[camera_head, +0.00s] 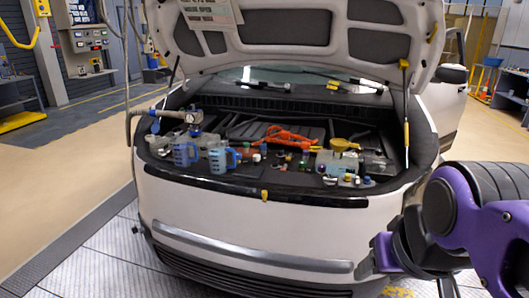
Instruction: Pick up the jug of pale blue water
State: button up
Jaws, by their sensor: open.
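Two small jugs with blue handles stand side by side on the left part of the open car's engine bay: a left jug (184,153) and a right jug (222,158). Both look upright. They are too small here to tell which holds the pale blue water. My gripper (372,260) is at the lower right, in front of the car's bumper and well to the right of and below the jugs. It is open, and nothing shows between its fingers. It is apart from both jugs, and my own arm partly hides it.
The raised hood (300,32) hangs over the engine bay. A hose with a metal fitting (180,116) lies behind the jugs. Orange cables (288,137), a yellow cap (341,144) and a clear reservoir (337,162) sit to the right.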

aim_at(217, 150)
jog(key=i+j, duration=0.15)
jog(key=j, duration=0.2)
jog(key=i+j+z, duration=0.1)
jog(key=i+j, duration=0.25)
jog(key=j, duration=0.3)
jog(key=i+j, duration=0.15)
jog(key=j, duration=0.2)
jog(key=i+j+z, duration=0.1)
jog(key=j, duration=0.2)
jog(key=i+j, duration=0.2)
jog(key=j, duration=0.2)
jog(key=i+j+z, duration=0.1)
jog(key=j, duration=0.25)
